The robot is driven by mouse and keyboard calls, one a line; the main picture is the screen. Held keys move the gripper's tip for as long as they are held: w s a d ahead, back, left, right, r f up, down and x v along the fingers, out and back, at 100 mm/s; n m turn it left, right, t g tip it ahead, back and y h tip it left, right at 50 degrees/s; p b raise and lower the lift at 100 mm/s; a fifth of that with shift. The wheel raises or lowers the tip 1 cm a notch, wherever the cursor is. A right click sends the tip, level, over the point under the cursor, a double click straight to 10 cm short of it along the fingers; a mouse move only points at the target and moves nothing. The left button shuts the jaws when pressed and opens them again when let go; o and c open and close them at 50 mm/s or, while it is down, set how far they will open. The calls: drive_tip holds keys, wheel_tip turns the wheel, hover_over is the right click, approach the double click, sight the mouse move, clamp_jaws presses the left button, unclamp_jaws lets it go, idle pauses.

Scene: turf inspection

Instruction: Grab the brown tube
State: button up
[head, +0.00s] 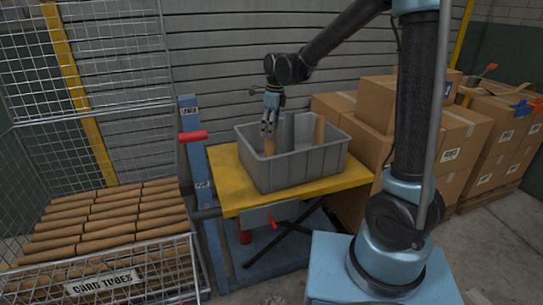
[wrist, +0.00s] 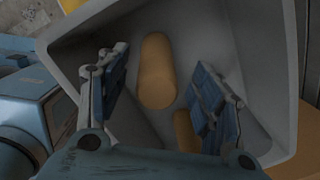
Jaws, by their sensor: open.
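A brown tube (head: 270,146) stands upright in the left part of a grey bin (head: 290,172). A second brown tube (head: 319,131) stands in the bin farther right. My gripper (head: 269,127) points down over the left tube, with its fingers around or just above the tube's top. In the wrist view my gripper (wrist: 160,72) is open, and one tube (wrist: 157,75) shows in the gap between the fingers, apart from both. Another tube (wrist: 187,132) shows lower down, partly hidden by the right finger. The lower ends of the tubes are hidden in the head view by the bin wall.
The bin stands on a yellow lift table (head: 228,190). Grey upright pieces (head: 296,131) stand between the two tubes. A wire cage of stacked card tubes (head: 100,222) is at left. Cardboard boxes (head: 462,140) are stacked at right, close to the table.

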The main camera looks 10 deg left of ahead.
sight(270, 144)
wheel_tip(270, 144, down, 4)
drive_tip(key=shift+r, duration=0.1)
drive_tip(key=shift+c, duration=0.2)
drive_tip(key=c, duration=1)
